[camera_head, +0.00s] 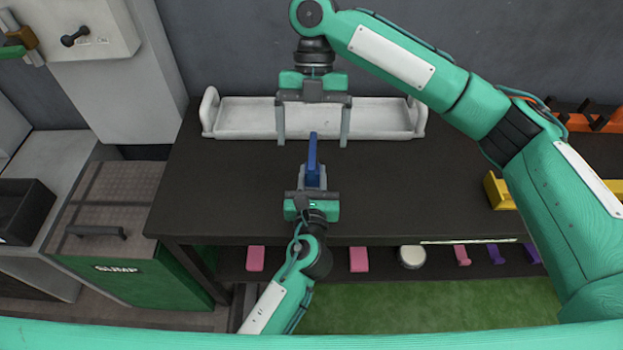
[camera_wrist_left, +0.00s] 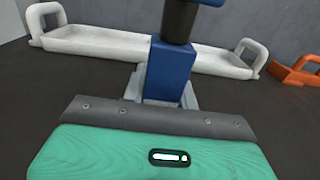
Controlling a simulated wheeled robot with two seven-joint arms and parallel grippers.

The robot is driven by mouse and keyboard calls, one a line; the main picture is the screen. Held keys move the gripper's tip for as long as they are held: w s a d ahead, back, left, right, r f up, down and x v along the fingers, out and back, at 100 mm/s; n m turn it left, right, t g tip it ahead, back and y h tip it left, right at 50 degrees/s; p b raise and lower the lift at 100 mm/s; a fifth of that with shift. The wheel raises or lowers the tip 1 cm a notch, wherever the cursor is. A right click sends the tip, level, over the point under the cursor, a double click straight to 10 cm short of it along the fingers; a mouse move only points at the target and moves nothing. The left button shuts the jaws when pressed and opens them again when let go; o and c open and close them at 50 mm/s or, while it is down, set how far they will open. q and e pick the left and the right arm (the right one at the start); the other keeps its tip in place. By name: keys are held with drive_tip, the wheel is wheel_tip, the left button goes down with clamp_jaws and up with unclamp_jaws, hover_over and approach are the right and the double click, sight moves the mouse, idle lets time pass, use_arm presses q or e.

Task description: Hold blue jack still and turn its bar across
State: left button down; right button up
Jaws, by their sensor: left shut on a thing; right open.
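The blue jack (camera_head: 313,177) stands on the dark table near its front edge, and its blue body also shows in the left wrist view (camera_wrist_left: 168,72). My left gripper (camera_head: 313,178) is shut on the jack's body from the front. In the head view a narrow blue bar (camera_head: 312,150) extends from the jack towards the back of the table. In the left wrist view a dark post rises from the body and the bar is mostly cut off at the top. My right gripper (camera_head: 313,121) is open and empty, its fingers spread behind and above the jack.
A white tray (camera_head: 375,122) with end handles lies along the back of the table, behind the right gripper. Yellow (camera_head: 498,191) and orange (camera_head: 585,120) items are on the right. A green sump box (camera_head: 130,275) stands left. The table beside the jack is clear.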

drive_tip(key=shift+r, duration=0.65)
use_arm(q)
drive_tip(key=c, duration=1)
unclamp_jaws()
drive_tip(key=shift+s, duration=0.1)
